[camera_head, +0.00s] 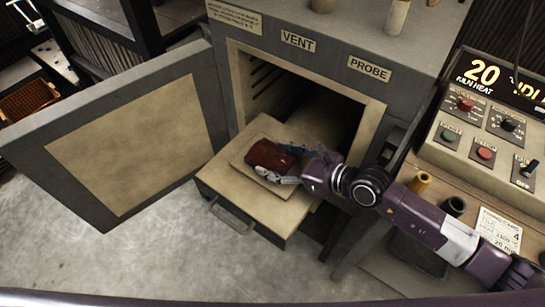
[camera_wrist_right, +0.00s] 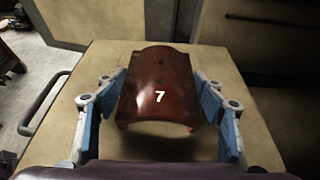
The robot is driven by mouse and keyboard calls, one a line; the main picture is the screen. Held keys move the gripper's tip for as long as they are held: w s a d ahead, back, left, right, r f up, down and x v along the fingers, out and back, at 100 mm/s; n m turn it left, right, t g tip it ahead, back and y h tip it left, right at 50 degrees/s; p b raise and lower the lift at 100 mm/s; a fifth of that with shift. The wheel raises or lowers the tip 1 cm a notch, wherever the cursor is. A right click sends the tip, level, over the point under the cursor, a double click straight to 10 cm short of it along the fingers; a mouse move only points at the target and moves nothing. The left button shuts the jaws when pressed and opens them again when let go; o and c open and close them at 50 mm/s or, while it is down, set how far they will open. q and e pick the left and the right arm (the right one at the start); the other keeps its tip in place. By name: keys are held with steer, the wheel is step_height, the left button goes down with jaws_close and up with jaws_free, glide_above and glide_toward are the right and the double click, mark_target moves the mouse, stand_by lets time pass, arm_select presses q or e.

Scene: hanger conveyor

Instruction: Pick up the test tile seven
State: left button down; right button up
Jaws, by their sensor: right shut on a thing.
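Test tile seven (camera_head: 266,156) is a glossy reddish-brown curved tile. It sits at the pulled-out kiln shelf (camera_head: 228,189), over a pale square slab. In the right wrist view the tile (camera_wrist_right: 158,82) shows a white "7" on its top and is arched, with its near edge facing me. My right gripper (camera_head: 285,164) reaches in from the right with its blue-padded fingers on either side of the tile. In the right wrist view the gripper (camera_wrist_right: 161,88) is closed on the tile's two sides. I cannot tell whether the tile is clear of the slab. My left gripper is not in view.
The kiln door (camera_head: 120,130) stands wide open at the left. The dark kiln chamber (camera_head: 325,122) opens behind the shelf. A control panel (camera_head: 485,130) reads "20 kiln heat" at the right. A shelf handle (camera_head: 232,217) projects at the front.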

steer(key=shift+r, duration=0.1)
steer(key=shift+r+p, duration=0.85)
steer(key=shift+p, duration=0.1)
steer(key=s+p, duration=0.1)
steer(key=s, duration=0.1)
steer(key=s+d+p, duration=0.1)
steer(key=s, duration=0.1)
steer(key=s+d+p, duration=0.1)
steer(key=s, duration=0.1)
steer(key=shift+s+d, duration=0.2)
steer(key=s+d+p, duration=0.1)
steer(key=s, duration=0.1)
steer(key=s+d, duration=0.1)
steer(key=s, duration=0.2)
steer(key=s+d+p, duration=0.1)
steer(key=s, duration=0.2)
steer(key=shift+s+f+p, duration=0.15)
steer(key=shift+p, duration=0.15)
steer(key=s+d, duration=0.2)
steer(key=s, duration=0.5)
steer(key=s+d+b, duration=0.1)
steer(key=s+d, duration=0.2)
steer(key=s, duration=0.5)
steer(key=shift+s+d, duration=0.2)
steer(key=shift+d, duration=0.15)
